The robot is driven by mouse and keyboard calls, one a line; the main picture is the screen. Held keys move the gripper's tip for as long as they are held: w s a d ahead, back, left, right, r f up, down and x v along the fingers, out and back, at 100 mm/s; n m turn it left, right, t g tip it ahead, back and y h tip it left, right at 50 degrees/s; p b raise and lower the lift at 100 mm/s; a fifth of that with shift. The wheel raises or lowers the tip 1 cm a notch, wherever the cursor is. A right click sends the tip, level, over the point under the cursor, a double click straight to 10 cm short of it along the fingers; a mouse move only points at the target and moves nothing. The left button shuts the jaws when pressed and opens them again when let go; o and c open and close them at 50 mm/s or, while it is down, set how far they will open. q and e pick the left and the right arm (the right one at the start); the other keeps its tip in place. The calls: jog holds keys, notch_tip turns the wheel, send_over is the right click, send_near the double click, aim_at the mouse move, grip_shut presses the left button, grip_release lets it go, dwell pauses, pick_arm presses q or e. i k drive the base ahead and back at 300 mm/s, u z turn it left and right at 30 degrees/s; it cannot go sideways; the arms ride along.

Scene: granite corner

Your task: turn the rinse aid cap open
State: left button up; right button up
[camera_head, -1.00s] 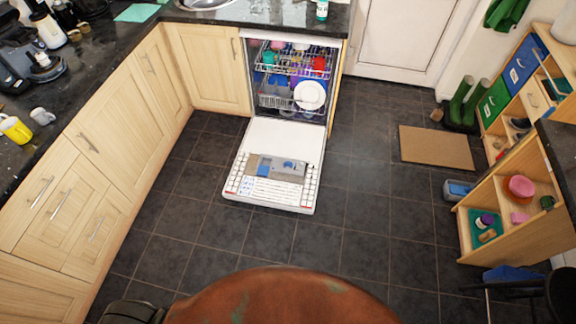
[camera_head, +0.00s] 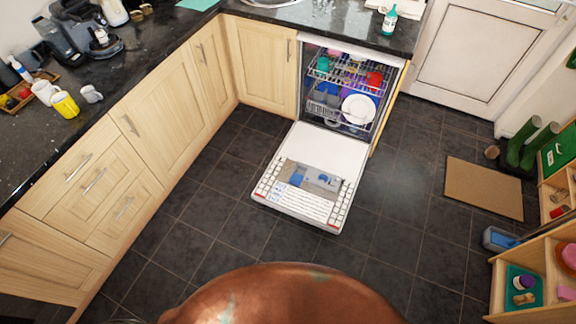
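The dishwasher door (camera_head: 345,150) is folded down flat in front of the open dishwasher. A grey dispenser panel (camera_head: 313,179) with blue parts is set in the door's inner face. The rinse aid cap (camera_head: 323,179) seems to be the small round part on the right of that panel, too small to tell its position. Neither of my grippers shows in the view.
The dishwasher racks (camera_head: 343,92) hold cups and a white plate (camera_head: 358,109). A granite worktop (camera_head: 160,55) runs along the left and back. Dark floor tiles (camera_head: 400,240) around the door are clear. A doormat (camera_head: 484,188), boots (camera_head: 530,143) and a wooden shelf unit (camera_head: 540,250) stand right.

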aim_at(324, 178)
jog(key=u, duration=0.5)
jog(key=i, duration=1.8)
jog(key=z, duration=0.7)
